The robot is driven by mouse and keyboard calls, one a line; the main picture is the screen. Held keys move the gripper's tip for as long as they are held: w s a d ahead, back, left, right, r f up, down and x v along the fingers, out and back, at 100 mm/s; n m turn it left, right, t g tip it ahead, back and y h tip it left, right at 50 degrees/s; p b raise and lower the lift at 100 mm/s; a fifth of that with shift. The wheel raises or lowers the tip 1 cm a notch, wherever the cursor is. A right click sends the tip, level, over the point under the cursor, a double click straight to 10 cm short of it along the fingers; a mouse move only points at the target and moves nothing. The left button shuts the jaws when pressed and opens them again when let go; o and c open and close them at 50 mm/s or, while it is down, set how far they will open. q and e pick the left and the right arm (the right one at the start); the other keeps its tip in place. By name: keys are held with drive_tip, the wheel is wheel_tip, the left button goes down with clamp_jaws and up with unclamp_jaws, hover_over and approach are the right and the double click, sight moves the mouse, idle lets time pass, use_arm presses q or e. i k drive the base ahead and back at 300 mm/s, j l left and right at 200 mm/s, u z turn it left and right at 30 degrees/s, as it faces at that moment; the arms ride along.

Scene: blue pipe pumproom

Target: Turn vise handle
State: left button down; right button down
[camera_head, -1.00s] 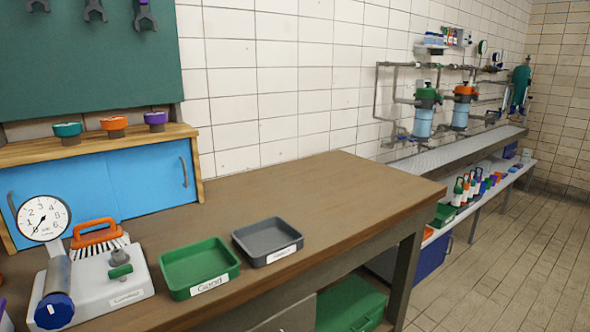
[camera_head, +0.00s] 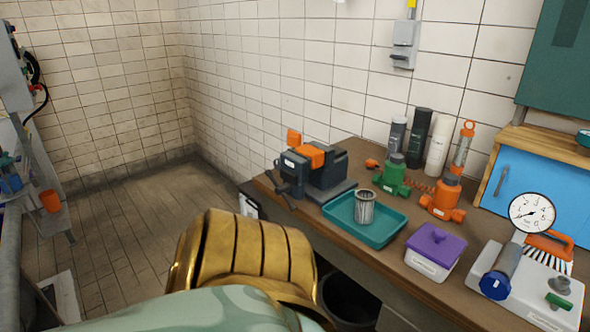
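A dark vise (camera_head: 328,172) stands at the left end of the brown workbench, with an orange block (camera_head: 311,155) in its jaws region and another orange part (camera_head: 294,138) behind. A thin dark handle (camera_head: 283,188) seems to show at its left front, small and hard to make out. Part of my own arm, gold and pale green, fills the lower middle, in front of and below the vise. It hides part of the floor and bench front. Neither of my grippers shows.
A teal tray (camera_head: 384,235) with a metal cylinder (camera_head: 365,207) sits right of the vise. Green (camera_head: 394,178) and orange fittings (camera_head: 441,200), bottles (camera_head: 418,138) and a purple-lidded box (camera_head: 433,250) crowd the bench (camera_head: 401,271). Open floor (camera_head: 120,220) lies to the left.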

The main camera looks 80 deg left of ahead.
sight(281, 190)
drive_tip(key=k+l+u, duration=0.1)
drive_tip(key=u, duration=2.45)
